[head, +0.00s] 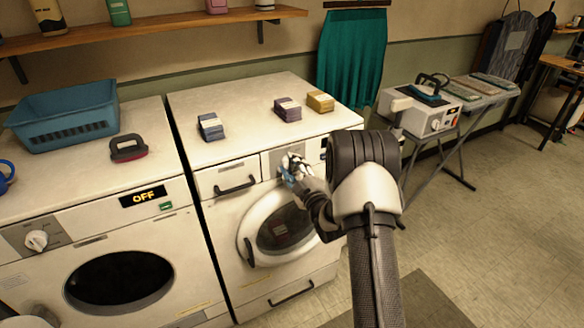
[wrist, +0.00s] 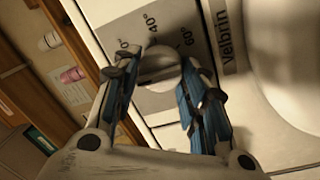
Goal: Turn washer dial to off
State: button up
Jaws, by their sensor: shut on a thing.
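The front-loading washer (head: 233,252) stands in the middle of the head view, with its round door closed. Its dial (wrist: 160,62) shows in the wrist view as a pale round knob on a grey panel with the marks 40° and 60°. My gripper (wrist: 162,85) has its blue-padded fingers on either side of the dial and is shut on it. In the head view my gripper (head: 291,168) is at the washer's control panel and hides the dial. The dial's pointer and any off mark cannot be made out.
A second machine at the left has a display (head: 143,196) reading OFF and its own knob (head: 37,240). A blue basket (head: 63,128), a brush (head: 128,148) and small boxes (head: 288,109) sit on the tops.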

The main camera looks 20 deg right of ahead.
dwell(0.4)
jog(key=o, duration=1.1)
jog(key=shift+c, duration=0.2)
jog(key=shift+s, duration=0.1)
jog(key=s, duration=1.1)
jog(key=shift+s+a+f, duration=0.15)
jog(key=shift+s+f, duration=0.2)
jog(key=shift+f, duration=0.05)
